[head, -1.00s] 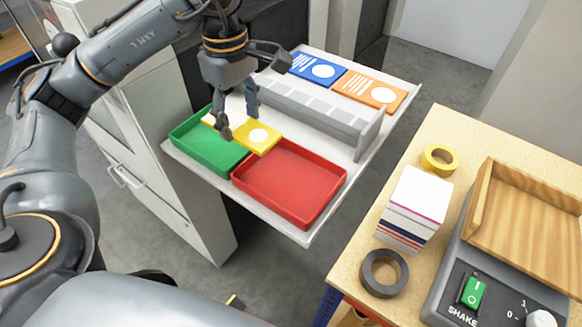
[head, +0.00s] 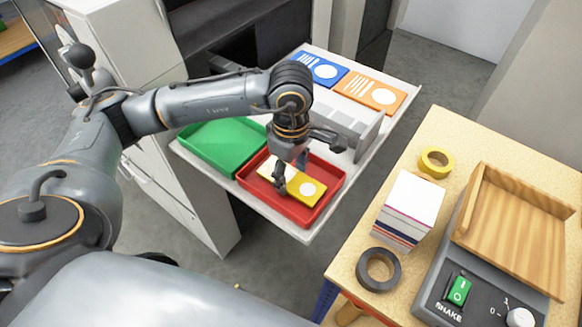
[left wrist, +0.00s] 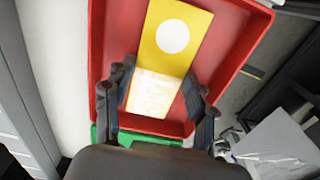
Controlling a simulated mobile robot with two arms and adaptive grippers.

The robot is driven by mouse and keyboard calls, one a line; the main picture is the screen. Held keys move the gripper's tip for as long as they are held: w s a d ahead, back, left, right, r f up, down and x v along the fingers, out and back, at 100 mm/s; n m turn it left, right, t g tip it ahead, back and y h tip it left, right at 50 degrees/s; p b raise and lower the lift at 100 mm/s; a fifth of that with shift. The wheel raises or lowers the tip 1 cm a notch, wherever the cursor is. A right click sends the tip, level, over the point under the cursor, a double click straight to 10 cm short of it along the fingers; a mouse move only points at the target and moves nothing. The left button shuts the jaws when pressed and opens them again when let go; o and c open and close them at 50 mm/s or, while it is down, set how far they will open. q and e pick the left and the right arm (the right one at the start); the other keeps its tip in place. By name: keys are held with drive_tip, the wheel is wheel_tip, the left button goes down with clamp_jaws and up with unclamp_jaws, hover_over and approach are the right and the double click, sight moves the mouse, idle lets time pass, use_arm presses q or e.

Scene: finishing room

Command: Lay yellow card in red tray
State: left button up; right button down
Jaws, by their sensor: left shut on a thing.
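The yellow card (head: 308,188) has a white circle and a pale striped patch. It is over the red tray (head: 296,218), within its outline; I cannot tell whether it touches the tray floor. My left gripper (head: 291,185) is shut on the card, with its fingers at the pale end. In the left wrist view, the fingers (left wrist: 158,95) lie on either side of the card (left wrist: 175,40), and the red tray (left wrist: 232,50) is around it. My right gripper is not in view.
A green tray (head: 222,146) stands left of the red one on the pulled-out shelf. A grey slotted rack (head: 345,133), a blue card (head: 318,69) and an orange card (head: 369,91) are behind. A wooden table (head: 445,134) with tape rolls and a card stack stands right.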

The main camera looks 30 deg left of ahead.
sight(291, 179)
use_arm(q)
drive_tip(key=shift+f, duration=0.15)
drive_tip(key=o, duration=0.9)
drive_tip(key=shift+r, duration=0.25)
drive_tip(key=shift+w+r, duration=0.1)
drive_tip(key=shift+r, duration=0.2)
wheel_tip(291, 179, up, 11)
drive_tip(key=b, duration=0.2)
drive_tip(key=shift+r, duration=0.15)
